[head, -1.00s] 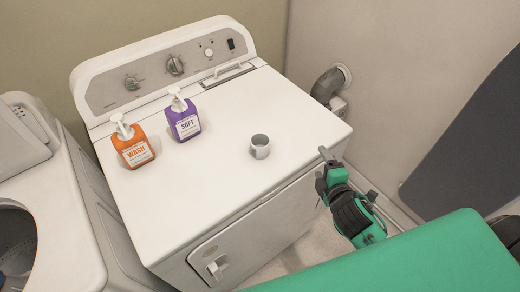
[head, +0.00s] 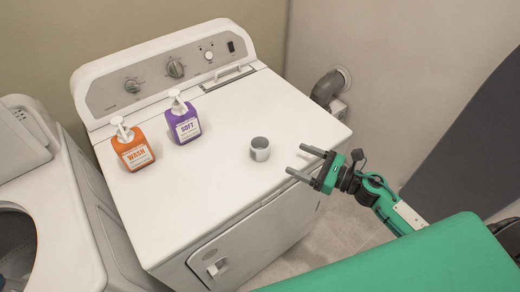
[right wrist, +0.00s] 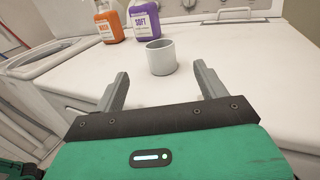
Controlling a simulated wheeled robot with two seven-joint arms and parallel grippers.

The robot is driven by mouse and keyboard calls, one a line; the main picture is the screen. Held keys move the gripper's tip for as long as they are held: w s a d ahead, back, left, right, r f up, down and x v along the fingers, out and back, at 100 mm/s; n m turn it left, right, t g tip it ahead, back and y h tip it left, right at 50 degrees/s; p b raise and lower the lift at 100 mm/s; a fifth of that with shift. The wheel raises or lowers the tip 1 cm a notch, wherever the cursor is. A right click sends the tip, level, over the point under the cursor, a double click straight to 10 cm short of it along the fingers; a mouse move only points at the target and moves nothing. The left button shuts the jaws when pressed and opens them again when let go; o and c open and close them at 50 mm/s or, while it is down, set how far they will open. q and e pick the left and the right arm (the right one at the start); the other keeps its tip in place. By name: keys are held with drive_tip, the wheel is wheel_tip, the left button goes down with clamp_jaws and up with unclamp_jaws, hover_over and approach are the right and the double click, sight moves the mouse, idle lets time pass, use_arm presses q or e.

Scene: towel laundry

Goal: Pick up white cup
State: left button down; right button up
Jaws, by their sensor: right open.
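The white cup (head: 260,149) stands upright on top of the white dryer (head: 215,175), toward its right front. It looks light grey-white and empty inside. My right gripper (head: 298,161) is open with nothing between its fingers. It is just right of the cup, with the fingers pointing at it, and is apart from it. In the right wrist view the cup (right wrist: 161,57) is ahead of the gap between the two fingertips (right wrist: 160,82). My left gripper is not in view.
An orange WASH bottle (head: 133,146) and a purple SOFT bottle (head: 183,120) stand left of the cup. A control panel (head: 165,70) rises at the dryer's back. A grey pipe (head: 328,85) is on the wall at right. The dryer top around the cup is clear.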

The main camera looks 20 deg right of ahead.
sight(268, 148)
drive_tip(key=p+x, duration=0.3)
drive_tip(key=x, duration=0.5)
drive_tip(key=p+x, duration=0.2)
drive_tip(key=x, duration=0.2)
drive_tip(key=shift+w+a+f+p, duration=0.1)
drive_tip(key=shift+f+p, duration=0.1)
drive_tip(key=shift+p, duration=0.2)
drive_tip(key=shift+w+a+f, duration=0.15)
drive_tip(key=shift+w+a, duration=0.25)
drive_tip(key=c, duration=1)
